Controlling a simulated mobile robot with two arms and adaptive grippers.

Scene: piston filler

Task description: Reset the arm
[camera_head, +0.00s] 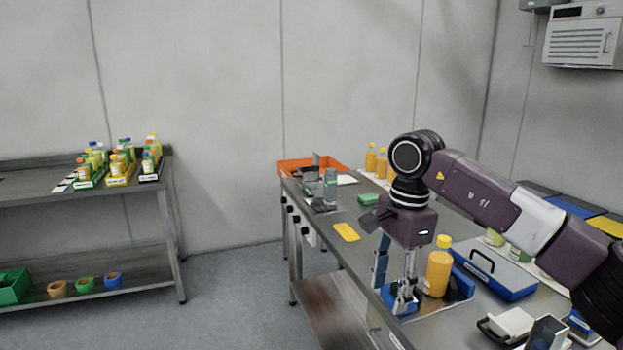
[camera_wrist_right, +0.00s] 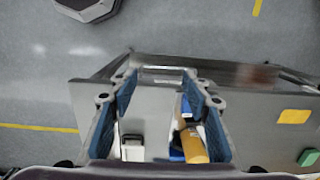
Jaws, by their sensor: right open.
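My right arm comes in from the right in the head view. Its gripper (camera_head: 398,288) points down over the front edge of the metal workbench (camera_head: 435,329). In the right wrist view the gripper (camera_wrist_right: 160,84) has its two blue-padded fingers spread apart, with nothing held between the tips. A yellow bottle (camera_head: 438,268) stands beside the gripper in the head view. The bottle (camera_wrist_right: 193,143) also shows beside the right-hand finger in the wrist view. My left gripper is in neither view.
A blue case (camera_head: 497,276) and a white device (camera_head: 510,322) are on the bench's near part. A yellow piece (camera_head: 346,232), a green block (camera_head: 368,199) and an orange bin (camera_head: 294,167) are farther back. A shelf (camera_head: 30,195) with bottle trays stands left, across open floor.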

